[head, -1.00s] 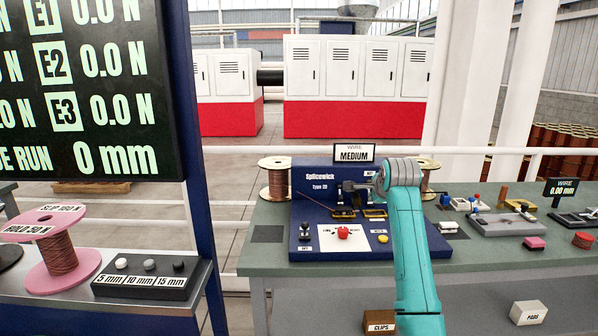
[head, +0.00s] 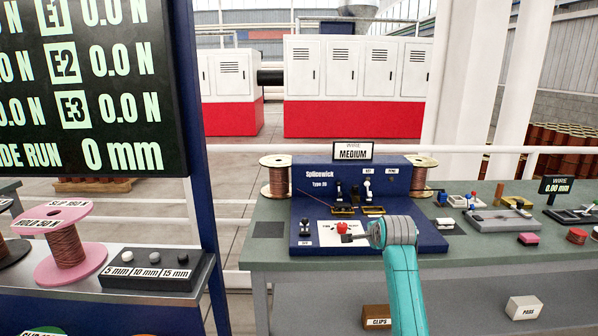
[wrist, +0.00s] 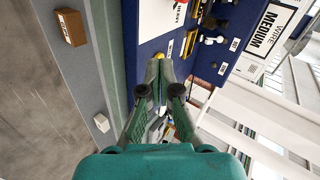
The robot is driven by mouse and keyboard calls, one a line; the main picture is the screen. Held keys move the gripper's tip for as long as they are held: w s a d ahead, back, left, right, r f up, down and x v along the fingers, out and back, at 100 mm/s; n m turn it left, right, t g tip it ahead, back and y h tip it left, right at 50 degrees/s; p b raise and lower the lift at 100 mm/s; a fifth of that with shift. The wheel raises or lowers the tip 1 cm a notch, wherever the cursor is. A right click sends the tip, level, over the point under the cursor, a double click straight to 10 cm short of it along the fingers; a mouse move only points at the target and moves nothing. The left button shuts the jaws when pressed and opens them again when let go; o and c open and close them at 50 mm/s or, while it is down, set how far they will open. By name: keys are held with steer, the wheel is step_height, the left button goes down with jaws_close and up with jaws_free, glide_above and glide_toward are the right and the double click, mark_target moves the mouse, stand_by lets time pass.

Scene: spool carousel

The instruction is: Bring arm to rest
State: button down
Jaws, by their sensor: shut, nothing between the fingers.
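My teal arm rises from the bottom of the head view to a grey wrist joint in front of the workbench (head: 300,262). The arm hides part of the machine's right front.
A pink spool (head: 97,262) and a button box (head: 150,284) stand on the left bench. The display (head: 120,100) hangs above. Small trays (head: 500,222) occupy the workbench's right. Boxes marked CLIPS (head: 376,312) and PADS (head: 524,307) are lower down.

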steer(key=s+a+f+n, duration=0.1)
steer(key=s+f+n, duration=0.1)
steer(key=s+f, duration=0.7)
steer(key=s+f+n, duration=0.2)
steer(key=s+f, duration=0.4)
steer(key=f, duration=0.7)
steer(key=s+f+n+t, duration=0.1)
steer(key=s+f, duration=0.2)
steer(key=s, duration=0.4)
steer(key=s+a+f+n, duration=0.1)
steer(key=s+f+n, duration=0.15)
steer(key=s, duration=0.45)
steer(key=s+f+t, duration=0.1)
steer(key=s+f, duration=0.3)
steer(key=s, duration=0.3)
steer(key=s+r+n, duration=0.2)
steer(key=s+n, duration=0.3)
steer(key=s, duration=1.7)
steer(key=s+r+n+t, duration=0.1)
steer(key=s+r+n, duration=0.3)
steer(key=s+r, duration=1)
steer(key=shift+s+a+t, duration=0.4)
steer(key=shift+s+a, duration=0.05)
steer(key=shift+s, duration=0.7)
